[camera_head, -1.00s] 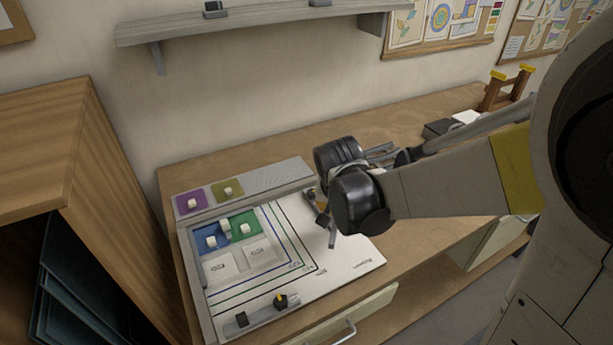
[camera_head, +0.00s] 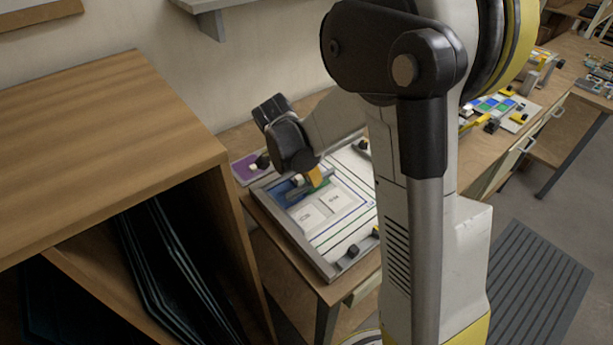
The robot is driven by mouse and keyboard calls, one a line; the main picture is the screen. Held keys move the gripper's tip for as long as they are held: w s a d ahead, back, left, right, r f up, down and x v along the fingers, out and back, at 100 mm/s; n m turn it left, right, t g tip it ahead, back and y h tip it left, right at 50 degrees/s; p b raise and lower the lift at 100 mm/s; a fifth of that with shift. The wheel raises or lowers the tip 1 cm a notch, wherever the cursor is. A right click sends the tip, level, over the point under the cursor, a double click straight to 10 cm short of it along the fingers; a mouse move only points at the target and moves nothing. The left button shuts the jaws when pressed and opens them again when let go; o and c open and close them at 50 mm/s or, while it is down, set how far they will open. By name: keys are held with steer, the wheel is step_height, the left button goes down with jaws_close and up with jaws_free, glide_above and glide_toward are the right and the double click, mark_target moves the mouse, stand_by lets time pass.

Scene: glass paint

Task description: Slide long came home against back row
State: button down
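The white work board (camera_head: 352,222) lies on the bench with grey rails along its edges and printed lines. A blue glass piece (camera_head: 283,188) sits at its back left corner, with a little green beside it. My gripper (camera_head: 302,182) is low over this back part of the board, and its dark wrist covers much of the back row. A yellow-orange part shows at its tip; I cannot tell whether it is a finger or a held thing. The fingers are too small and hidden to read. I cannot pick out the long came with certainty.
A purple piece (camera_head: 246,168) lies behind the board's back rail. A black block (camera_head: 352,251) stands at the front rail, and another (camera_head: 362,146) near the far edge. A wooden cabinet (camera_head: 110,120) stands close at left. My arm crosses the right side.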

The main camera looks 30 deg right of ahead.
mark_target(309, 187)
steer(key=shift+d+f+b, duration=0.15)
steer(key=shift+f+b, duration=0.45)
steer(key=shift+f, duration=0.3)
steer(key=shift+f+b, duration=1.4)
steer(key=shift+f, duration=0.45)
steer(key=shift+f, duration=0.15)
steer(key=shift+w+a+b, duration=0.2)
steer(key=shift+w+b, duration=0.15)
steer(key=shift+w, duration=0.2)
stand_by(0.5)
steer(key=c, duration=1.4)
jaws_free()
steer(key=shift+r+p, duration=2.4)
steer(key=shift+r, duration=1.15)
